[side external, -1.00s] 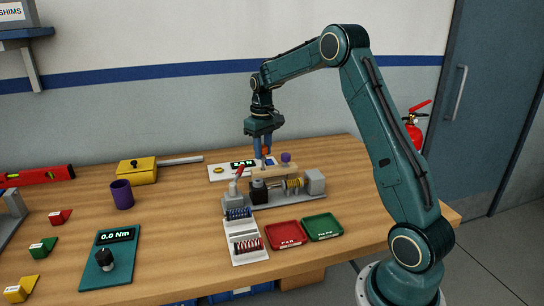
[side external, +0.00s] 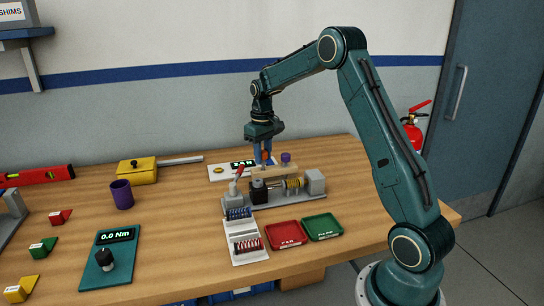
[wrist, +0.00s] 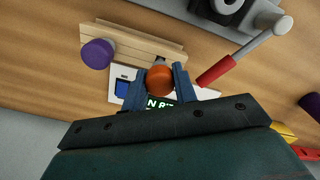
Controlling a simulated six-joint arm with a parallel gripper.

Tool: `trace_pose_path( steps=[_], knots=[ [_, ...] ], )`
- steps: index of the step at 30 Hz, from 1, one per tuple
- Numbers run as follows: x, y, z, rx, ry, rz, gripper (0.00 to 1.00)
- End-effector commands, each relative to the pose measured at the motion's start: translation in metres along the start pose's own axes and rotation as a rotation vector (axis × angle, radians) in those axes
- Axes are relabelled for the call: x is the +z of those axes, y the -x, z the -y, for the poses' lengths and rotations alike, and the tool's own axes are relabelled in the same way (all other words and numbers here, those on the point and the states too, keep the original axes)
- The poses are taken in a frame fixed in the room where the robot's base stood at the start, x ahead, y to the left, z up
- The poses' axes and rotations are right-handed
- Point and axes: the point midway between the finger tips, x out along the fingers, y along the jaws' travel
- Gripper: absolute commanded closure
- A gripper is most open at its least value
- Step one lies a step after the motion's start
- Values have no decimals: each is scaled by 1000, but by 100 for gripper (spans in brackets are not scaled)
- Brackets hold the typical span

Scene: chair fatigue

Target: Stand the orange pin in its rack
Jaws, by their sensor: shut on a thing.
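The orange pin (wrist: 160,80) is between the blue fingers of my gripper (side external: 263,157), which are shut on it. I cannot tell whether the orange pin touches the rack.
A grey test rig (side external: 290,190) with a red-handled lever (wrist: 215,71) stands close to the rack. A white display panel (side external: 216,172) lies behind. Red (side external: 286,234) and green (side external: 322,227) trays are in front.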

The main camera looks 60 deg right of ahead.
Motion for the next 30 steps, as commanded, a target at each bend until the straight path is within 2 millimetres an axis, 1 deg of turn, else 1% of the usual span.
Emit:
trace_pose_path(
  steps=[30],
  knots=[
    [0,-18,0,0,0,2,92]
  ],
)
